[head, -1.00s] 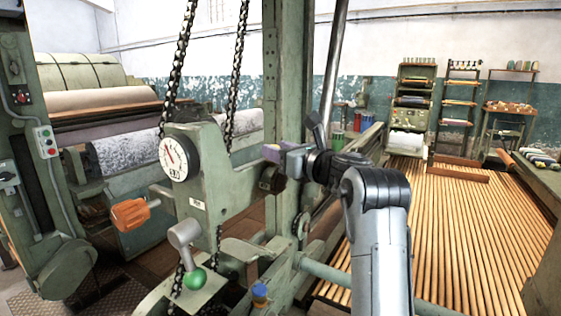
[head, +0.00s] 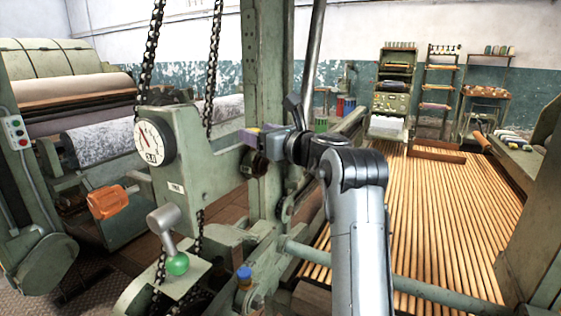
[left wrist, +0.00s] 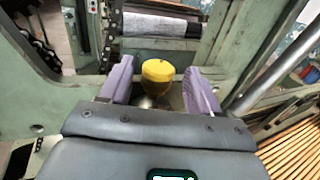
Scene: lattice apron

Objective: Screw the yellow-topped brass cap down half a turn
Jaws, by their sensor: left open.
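The yellow-topped cap (left wrist: 158,70) shows in the left wrist view, between the two purple fingers of my left gripper (left wrist: 160,82). The fingers are open, with a gap on each side of the cap. A shiny metal part shows just below the yellow top, partly hidden by the gripper body. In the head view my left gripper (head: 254,136) is beside the green machine housing, near its right end. I cannot make out the yellow top there. My right gripper is not in view.
A blue-topped fitting (head: 244,274) stands lower down. Chains (head: 150,70) hang at the left, and a green post (head: 267,70) rises behind the gripper.

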